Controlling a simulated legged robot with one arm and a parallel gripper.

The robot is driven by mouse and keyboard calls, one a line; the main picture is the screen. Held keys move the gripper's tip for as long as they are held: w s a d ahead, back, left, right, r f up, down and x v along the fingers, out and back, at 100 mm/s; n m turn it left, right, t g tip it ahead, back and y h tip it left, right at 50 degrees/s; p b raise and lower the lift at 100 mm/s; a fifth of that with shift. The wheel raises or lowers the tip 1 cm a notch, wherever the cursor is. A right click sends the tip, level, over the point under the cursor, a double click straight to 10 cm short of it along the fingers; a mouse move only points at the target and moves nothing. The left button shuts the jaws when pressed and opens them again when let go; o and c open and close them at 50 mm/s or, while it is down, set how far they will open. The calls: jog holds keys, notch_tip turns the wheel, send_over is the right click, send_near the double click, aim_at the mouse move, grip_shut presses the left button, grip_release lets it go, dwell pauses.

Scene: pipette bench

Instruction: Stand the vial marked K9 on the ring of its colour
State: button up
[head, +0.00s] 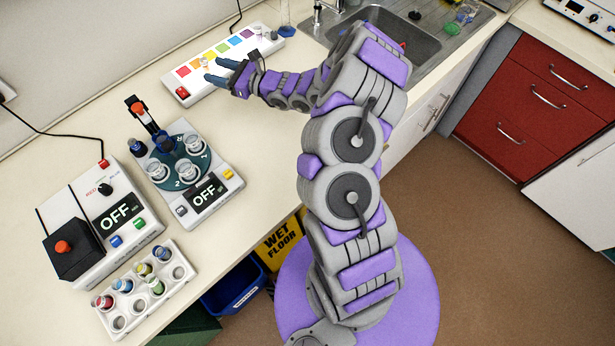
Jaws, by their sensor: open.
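My gripper (216,70) is open at the near edge of a white strip with coloured squares (184,71). Its fingers point left. A small pale object with an orange tint (204,63) stands on the strip just beyond the fingertips; I cannot tell whether it is between them. No K9 mark is readable. I cannot make out rings on the squares.
A device with a round dark carousel (180,141) and an OFF display stands mid-bench. Bare bench lies between the carousel and my arm.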

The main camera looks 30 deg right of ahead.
jog(key=s+a+r+n+g+y, duration=0.3)
jog(key=s+a+r+n+g, duration=0.15)
jog(key=a+r, duration=0.2)
jog(key=s+a+r+n+g+y, duration=0.3)
jog(key=s+a+r+n, duration=0.25)
jog(key=a, duration=0.25)
jog(key=s+a+r+n+g+h, duration=0.1)
jog(key=s+a+n+g, duration=0.15)
jog(key=s, duration=0.25)
jog(key=s+a+r+n+g, duration=0.1)
jog(key=s+a+n+g, duration=0.1)
jog(key=s+n+g, duration=0.3)
jog(key=s+a+r+n+g+h, duration=0.1)
jog(key=s+a+r+n, duration=0.15)
jog(key=s, duration=0.35)
jog(key=s+d+f+n+g+h, duration=0.1)
jog(key=s+d+f+n+h, duration=0.3)
jog(key=s, duration=0.5)
jog(key=s+d+f+n+g+h, duration=0.1)
jog(key=s+d+n+h, duration=0.2)
jog(key=s+d+h, duration=0.45)
jog(key=s+d+n+t+h, duration=0.1)
jog(key=s+d+h, duration=0.2)
jog(key=s+d, duration=0.4)
jog(key=shift+d+f+t, duration=0.15)
jog(key=shift+d+t, duration=0.15)
jog(key=shift+d, duration=0.45)
jog(key=shift+s+h, duration=0.1)
jog(key=shift+h, duration=0.15)
